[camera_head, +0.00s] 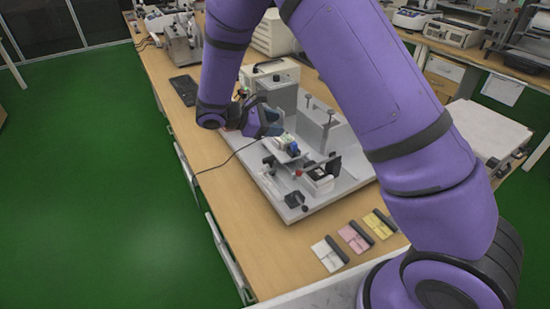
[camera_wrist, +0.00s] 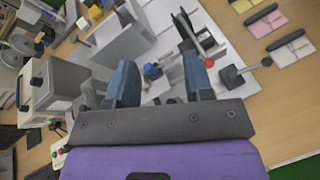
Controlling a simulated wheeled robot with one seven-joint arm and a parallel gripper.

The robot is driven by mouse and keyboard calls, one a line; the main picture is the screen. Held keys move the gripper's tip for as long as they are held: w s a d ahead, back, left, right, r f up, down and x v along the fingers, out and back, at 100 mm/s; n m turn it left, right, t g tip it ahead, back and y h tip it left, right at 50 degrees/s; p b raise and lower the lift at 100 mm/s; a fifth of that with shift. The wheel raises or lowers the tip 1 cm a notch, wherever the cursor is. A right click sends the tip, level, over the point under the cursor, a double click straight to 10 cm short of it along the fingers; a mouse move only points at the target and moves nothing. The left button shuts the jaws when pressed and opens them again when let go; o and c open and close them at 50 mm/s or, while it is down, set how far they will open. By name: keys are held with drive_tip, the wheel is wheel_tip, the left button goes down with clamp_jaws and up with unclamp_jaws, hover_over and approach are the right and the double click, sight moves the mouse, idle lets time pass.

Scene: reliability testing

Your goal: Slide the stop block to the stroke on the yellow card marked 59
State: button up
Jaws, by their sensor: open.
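The yellow card (camera_head: 380,224) lies on the front bench beside a dark bar, at the right of a row of three cards. It also shows at the top of the wrist view (camera_wrist: 242,5); no number or stroke is readable. A grey test fixture (camera_head: 260,182) stands behind the cards. A dark block (camera_head: 296,200) is at its front edge, and it also shows in the wrist view (camera_wrist: 232,77). I cannot tell whether this is the stop block. My gripper (camera_wrist: 160,82) is open over the fixture, its blue fingers apart with nothing visibly held between them.
A pink card (camera_head: 355,237) and a white card (camera_head: 329,254) lie beside the yellow one. Upright grey brackets (camera_head: 318,130) and a red knob (camera_head: 298,173) rise from the fixture. A keyboard (camera_head: 183,90) lies behind. My arm covers the bench's right side.

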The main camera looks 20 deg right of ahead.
sight(269, 161)
drive_tip(key=w+a+f+n+t+h, duration=0.1)
drive_tip(key=a+f+n+t+h, duration=0.2)
drive_tip(key=f, duration=0.6)
drive_tip(key=w+a+f+n+t+h, duration=0.1)
drive_tip(key=w+a+f+n+t, duration=0.25)
drive_tip(key=f, duration=0.65)
drive_tip(key=shift+n, duration=0.65)
drive_tip(key=x, duration=0.3)
drive_tip(key=s+x, duration=0.1)
drive_tip(key=x, duration=0.5)
drive_tip(key=shift+s+d+f, duration=0.1)
drive_tip(key=shift+s+d, duration=0.05)
drive_tip(key=shift+d, duration=0.15)
